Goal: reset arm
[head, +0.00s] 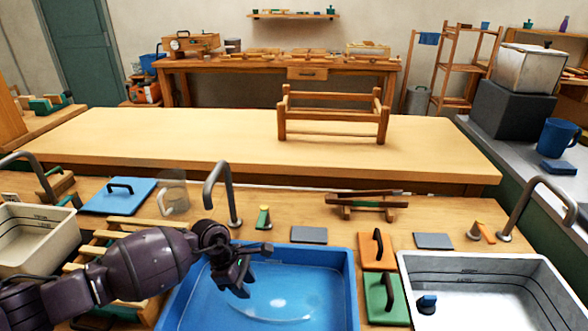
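My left arm comes in from the lower left. Its dark gripper (254,270) hangs over the blue basin (345,290), with its fingers spread apart and nothing seen between them. The basin holds clear water with a bright glint on it. I cannot tell how high the fingertips are above the water. My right arm and gripper are not in view.
Metal faucets (222,190) rise behind the basin. A white sink (500,290) is at right, with orange (371,252) and green boards (380,300) between. A wooden frame (335,116) stands on the long table (180,135) beyond, which is otherwise clear.

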